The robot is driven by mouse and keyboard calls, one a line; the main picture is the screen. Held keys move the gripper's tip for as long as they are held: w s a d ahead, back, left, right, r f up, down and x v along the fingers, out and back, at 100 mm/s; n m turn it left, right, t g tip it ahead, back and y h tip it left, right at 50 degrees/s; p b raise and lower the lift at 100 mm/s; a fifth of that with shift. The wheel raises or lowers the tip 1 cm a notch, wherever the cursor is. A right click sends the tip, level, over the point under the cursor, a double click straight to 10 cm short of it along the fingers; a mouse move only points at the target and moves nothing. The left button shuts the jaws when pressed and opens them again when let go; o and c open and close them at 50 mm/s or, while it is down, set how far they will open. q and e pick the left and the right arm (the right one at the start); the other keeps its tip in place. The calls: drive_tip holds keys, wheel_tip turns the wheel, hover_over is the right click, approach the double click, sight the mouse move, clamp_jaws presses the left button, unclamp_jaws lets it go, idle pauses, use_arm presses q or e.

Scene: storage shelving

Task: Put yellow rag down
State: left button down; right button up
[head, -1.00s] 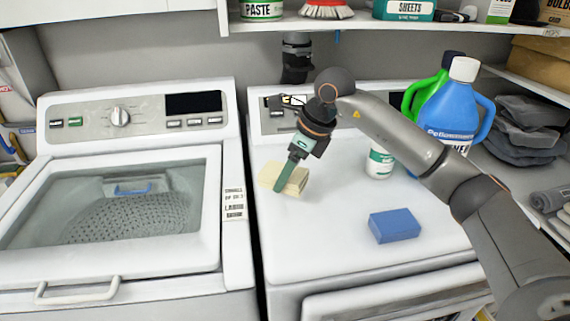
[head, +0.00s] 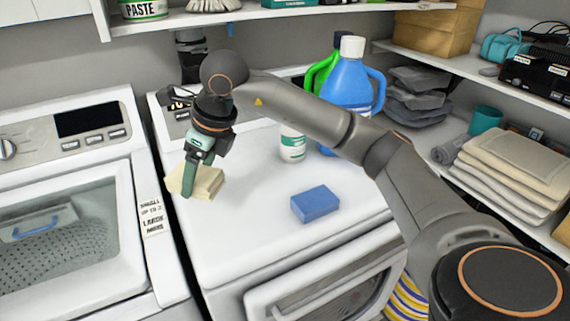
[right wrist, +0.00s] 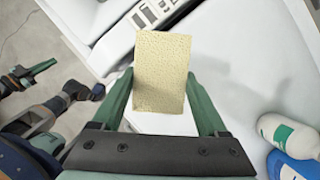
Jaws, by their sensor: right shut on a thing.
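The yellow rag (head: 207,185) is a pale yellow, folded, block-like piece at the left of the white dryer top (head: 252,220). My right gripper (head: 190,186) points down with its green fingers on either side of the rag and is shut on it. In the right wrist view the rag (right wrist: 160,72) stands between the two green fingers. The rag is at or just above the dryer top; I cannot tell whether it touches. My left gripper (right wrist: 28,76) shows small at the left edge of the right wrist view, and its opening is unclear.
A blue sponge (head: 315,204) lies on the dryer to the right. A white bottle (head: 292,143), a blue jug (head: 347,90) and a green jug (head: 318,75) stand behind it. The washer (head: 70,220) is at left, shelves with folded cloths (head: 515,165) at right. The dryer top's front is clear.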

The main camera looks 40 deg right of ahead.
drive_tip(key=s+r+m+h+b, duration=0.2)
drive_tip(key=s+m+h, duration=0.1)
drive_tip(key=s+m, duration=0.75)
drive_tip(key=shift+n, duration=0.75)
drive_tip(key=w+d+f, duration=0.2)
drive_tip(key=w, duration=0.1)
drive_tip(key=w+d+f, duration=0.1)
drive_tip(key=w+f, duration=0.2)
drive_tip(key=w+d+f, duration=0.2)
drive_tip(key=w, duration=0.1)
drive_tip(key=shift+w+d+f, duration=0.15)
drive_tip(key=shift+d+f, duration=0.2)
drive_tip(key=shift+w+d+f, duration=0.15)
drive_tip(key=shift+w+f, duration=0.2)
drive_tip(key=shift+f, duration=0.15)
drive_tip(key=x, duration=0.3)
drive_tip(key=shift+s+d+f, duration=0.1)
drive_tip(key=shift+s+f, duration=0.1)
drive_tip(key=shift+f, duration=0.3)
